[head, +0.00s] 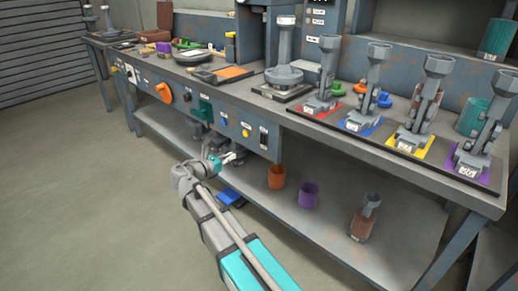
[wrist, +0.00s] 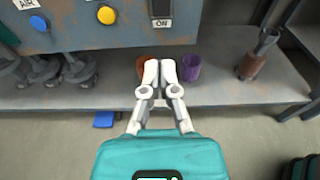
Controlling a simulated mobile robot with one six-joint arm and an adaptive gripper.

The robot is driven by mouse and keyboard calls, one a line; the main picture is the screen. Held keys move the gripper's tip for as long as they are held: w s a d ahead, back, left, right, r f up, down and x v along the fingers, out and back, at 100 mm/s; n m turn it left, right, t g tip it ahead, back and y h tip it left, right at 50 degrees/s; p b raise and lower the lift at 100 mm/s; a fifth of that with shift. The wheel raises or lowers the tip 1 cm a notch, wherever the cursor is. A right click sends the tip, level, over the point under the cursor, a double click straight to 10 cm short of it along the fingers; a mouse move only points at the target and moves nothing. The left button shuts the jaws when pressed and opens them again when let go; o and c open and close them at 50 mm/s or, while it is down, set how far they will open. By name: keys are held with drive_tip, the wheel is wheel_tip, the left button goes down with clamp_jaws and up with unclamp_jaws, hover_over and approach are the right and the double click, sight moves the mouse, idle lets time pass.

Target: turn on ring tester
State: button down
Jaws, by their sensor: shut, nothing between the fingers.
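My gripper (head: 232,157) is shut and empty, in front of the bench's blue-grey front panel. In the wrist view its white fingertips (wrist: 160,70) are together, below a dark switch (wrist: 161,7) with an "ON" label under it. The switch also shows in the head view (head: 264,137), at the panel's right end. Left of it are a yellow button (wrist: 106,15) and a blue button (wrist: 39,22) with an "AIR" label above. The fingertips are apart from all of these. No label that I can read names the ring tester, so I cannot tell which part is it.
An orange knob (head: 164,93) and a green block (head: 206,110) are farther left on the panel. Several grey fixtures stand on coloured mats at the right. The lower shelf (head: 330,232) holds an orange cup (head: 277,177), a purple cup (head: 308,195) and a brown container (head: 362,224).

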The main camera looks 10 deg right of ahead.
sight(262, 143)
drive_tip(key=shift+d, duration=0.1)
drive_tip(key=b+x, duration=0.1)
drive_tip(key=x, duration=1.2)
drive_tip(key=shift+w+d+b, duration=0.2)
drive_tip(key=shift+b, duration=0.15)
drive_tip(key=shift+d, duration=0.15)
drive_tip(key=shift+w+d+f, duration=0.1)
drive_tip(key=shift+d, duration=0.15)
drive_tip(key=shift+a, duration=0.25)
